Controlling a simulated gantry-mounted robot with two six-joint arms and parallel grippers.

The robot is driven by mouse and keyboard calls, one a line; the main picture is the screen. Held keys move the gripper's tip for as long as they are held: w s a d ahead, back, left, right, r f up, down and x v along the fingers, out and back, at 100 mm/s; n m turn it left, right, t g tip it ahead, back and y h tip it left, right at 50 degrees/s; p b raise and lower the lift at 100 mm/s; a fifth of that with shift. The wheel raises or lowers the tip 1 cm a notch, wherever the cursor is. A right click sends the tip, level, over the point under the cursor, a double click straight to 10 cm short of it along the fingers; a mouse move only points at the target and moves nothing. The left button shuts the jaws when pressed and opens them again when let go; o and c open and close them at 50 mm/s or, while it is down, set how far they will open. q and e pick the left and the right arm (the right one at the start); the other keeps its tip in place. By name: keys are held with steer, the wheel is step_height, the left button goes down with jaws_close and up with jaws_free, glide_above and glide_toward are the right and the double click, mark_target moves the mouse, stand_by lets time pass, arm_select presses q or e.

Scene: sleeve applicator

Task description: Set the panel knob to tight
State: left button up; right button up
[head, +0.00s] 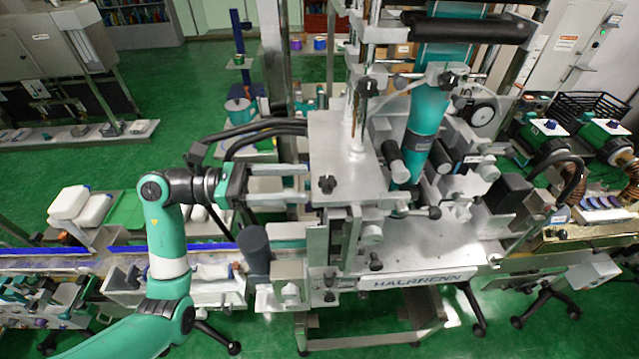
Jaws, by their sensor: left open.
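A small black knob (327,184) sits on the upright grey metal panel (328,140) of the sleeve applicator, near the middle of the head view. It is the likeliest panel knob; its setting and any "tight" mark are too small to read. My left gripper (305,184) comes in from the left with its two pale fingers level, one above the other. It is open and empty. Its fingertips appear just left of the knob, and I cannot tell whether they touch the panel. My right gripper is not in view.
Black cables (255,132) arch just above my left gripper. A dark rounded cylinder (256,245) stands below it. The machine bed (425,275) carries rollers and a teal sleeve film (428,115). White bottles (85,208) stand at left by the conveyor.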

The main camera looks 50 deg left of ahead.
arm_select(q)
steer(key=v, duration=0.5)
steer(key=shift+s+a+b, duration=0.1)
steer(key=shift+b, duration=0.25)
